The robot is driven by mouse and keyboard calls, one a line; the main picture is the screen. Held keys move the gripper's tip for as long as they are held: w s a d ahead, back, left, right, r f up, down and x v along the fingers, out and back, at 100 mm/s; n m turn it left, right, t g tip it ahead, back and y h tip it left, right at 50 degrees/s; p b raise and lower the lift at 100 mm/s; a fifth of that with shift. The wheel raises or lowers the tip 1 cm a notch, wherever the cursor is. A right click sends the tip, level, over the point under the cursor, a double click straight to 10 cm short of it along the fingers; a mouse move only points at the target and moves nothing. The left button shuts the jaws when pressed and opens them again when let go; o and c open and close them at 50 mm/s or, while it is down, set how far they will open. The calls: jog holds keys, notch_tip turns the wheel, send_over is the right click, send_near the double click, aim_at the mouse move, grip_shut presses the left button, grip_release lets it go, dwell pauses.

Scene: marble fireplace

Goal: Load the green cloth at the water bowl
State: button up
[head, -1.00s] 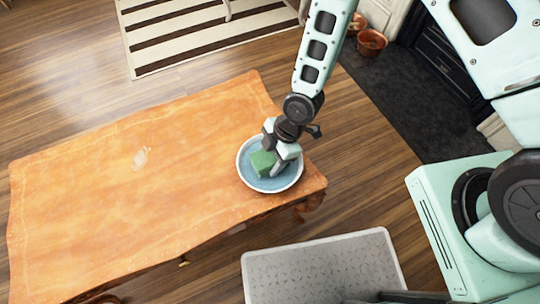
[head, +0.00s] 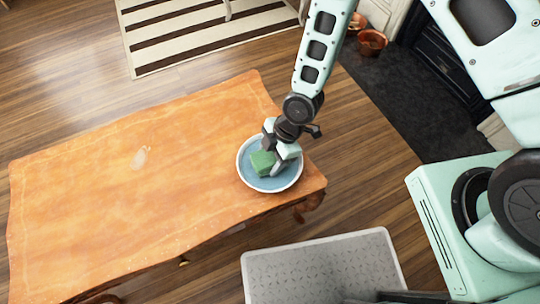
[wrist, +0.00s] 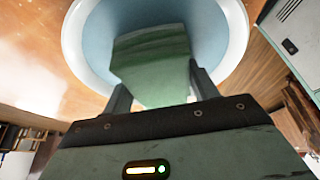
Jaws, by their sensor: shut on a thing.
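The green cloth (head: 262,162) is a folded block between the fingers of my gripper (head: 275,160). In the wrist view the cloth (wrist: 152,65) sits between the two dark fingers, and my gripper (wrist: 160,92) is shut on it. The water bowl (head: 243,177) is round with a white rim and a blue inside, and stands at the right end of the wooden table. The cloth is inside the bowl's rim in both views. The bowl (wrist: 238,30) also shows in the wrist view. I cannot tell how deep the cloth sits in the water.
The table (head: 90,205) is bare to the left except for a pale whitish smear (head: 139,158). A striped rug (head: 190,35) and terracotta pots (head: 371,42) are at the back, beside the dark hearth (head: 410,110).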

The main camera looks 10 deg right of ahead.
aim_at(270, 156)
jog(key=shift+r+p, duration=2.8)
jog(key=shift+r, duration=0.65)
